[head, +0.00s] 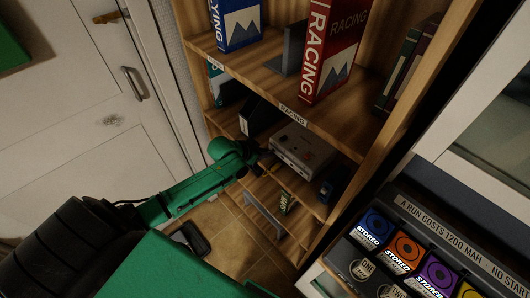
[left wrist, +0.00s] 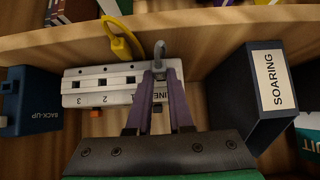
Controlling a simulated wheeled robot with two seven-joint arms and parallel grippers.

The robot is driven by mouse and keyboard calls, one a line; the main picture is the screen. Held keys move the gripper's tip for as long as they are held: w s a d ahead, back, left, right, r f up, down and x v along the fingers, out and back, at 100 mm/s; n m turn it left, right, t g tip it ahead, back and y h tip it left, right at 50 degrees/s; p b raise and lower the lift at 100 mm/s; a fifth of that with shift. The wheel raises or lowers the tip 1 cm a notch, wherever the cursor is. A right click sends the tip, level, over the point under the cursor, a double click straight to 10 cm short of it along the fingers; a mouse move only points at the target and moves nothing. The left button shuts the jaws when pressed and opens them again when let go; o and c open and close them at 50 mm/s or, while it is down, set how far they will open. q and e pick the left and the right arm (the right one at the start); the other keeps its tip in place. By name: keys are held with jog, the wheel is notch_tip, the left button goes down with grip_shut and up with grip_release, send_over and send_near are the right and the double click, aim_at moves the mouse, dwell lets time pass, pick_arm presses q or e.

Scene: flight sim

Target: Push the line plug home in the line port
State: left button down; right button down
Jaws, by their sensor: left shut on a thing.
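A pale grey box (head: 303,150) with a row of ports sits on a lower shelf; it also shows in the left wrist view (left wrist: 85,95), with upside-down port numbers and part of the word LINE at its right end. My left gripper (head: 264,163) reaches the box's left side. In the left wrist view its purple fingers (left wrist: 159,76) are shut on the line plug (left wrist: 158,67), a small grey plug with a grey cable looping up. The plug is at the LINE end of the box. The fingers hide the port, so I cannot tell how deep the plug sits. My right gripper is not in view.
A yellow cable (left wrist: 123,42) rises beside the plug. A dark SOARING file (left wrist: 262,97) stands close right of the gripper, and a blue BACK-UP box (left wrist: 33,98) stands left. The shelf above (head: 285,85) holds a red RACING box (head: 328,50).

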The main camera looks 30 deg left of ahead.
pick_arm(q)
jog(key=shift+r+p, duration=0.1)
jog(key=shift+p, duration=0.2)
jog(key=shift+w+d+b, duration=0.15)
jog(key=shift+w+b, duration=0.2)
jog(key=shift+w, duration=0.25)
dwell(0.5)
jog(key=shift+s+p, duration=0.45)
jog(key=shift+p, duration=0.05)
jog(key=s+p, duration=0.1)
jog(key=s+a+p, duration=0.1)
jog(key=s, duration=0.1)
jog(key=shift+a, duration=0.15)
jog(key=shift+w, duration=0.1)
